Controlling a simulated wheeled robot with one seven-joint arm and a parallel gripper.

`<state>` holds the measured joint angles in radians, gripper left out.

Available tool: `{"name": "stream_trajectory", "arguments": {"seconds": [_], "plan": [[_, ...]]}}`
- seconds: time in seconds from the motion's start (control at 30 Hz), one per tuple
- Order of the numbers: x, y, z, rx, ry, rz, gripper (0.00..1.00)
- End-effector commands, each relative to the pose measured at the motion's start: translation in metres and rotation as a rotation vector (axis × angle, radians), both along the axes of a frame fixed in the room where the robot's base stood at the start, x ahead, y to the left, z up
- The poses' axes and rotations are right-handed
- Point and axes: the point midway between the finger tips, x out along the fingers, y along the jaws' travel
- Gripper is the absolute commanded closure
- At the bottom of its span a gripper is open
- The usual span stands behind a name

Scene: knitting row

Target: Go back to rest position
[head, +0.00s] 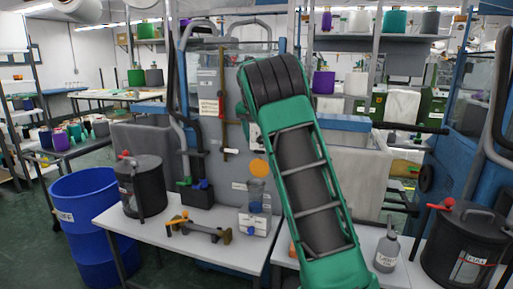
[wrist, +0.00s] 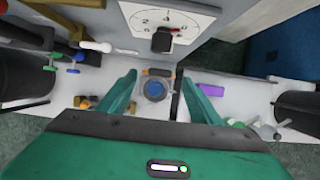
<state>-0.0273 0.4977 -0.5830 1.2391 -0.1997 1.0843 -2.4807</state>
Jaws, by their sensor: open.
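My gripper (wrist: 159,78) shows in the wrist view with its two green fingers spread apart and nothing between them. It points down over the white worktop. A round container with a blue middle (wrist: 154,89) lies below, in line with the gap between the fingers; the fingers appear apart from it. In the head view my green and black arm rises across the centre, and the gripper itself is hidden behind it.
A dial panel (wrist: 165,22) is on the upright wall ahead. Worktops (head: 245,248) carry a clear container (head: 258,197), a yellow-and-black tool (head: 200,229), black drums (head: 143,187) (head: 462,247) and a grey bottle (head: 387,250). A blue barrel (head: 88,220) stands left.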

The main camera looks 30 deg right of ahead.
Motion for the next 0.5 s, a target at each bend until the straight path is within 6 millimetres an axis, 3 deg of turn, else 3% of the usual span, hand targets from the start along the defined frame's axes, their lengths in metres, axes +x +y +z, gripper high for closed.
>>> {"name": "stream_trajectory", "arguments": {"seconds": [0.2,0.5], "plan": [[-0.004,0.006,0.015,0.0,-0.001,0.001,0.42],[-0.004,0.006,0.016,0.0,0.0,0.001,0.42]]}}
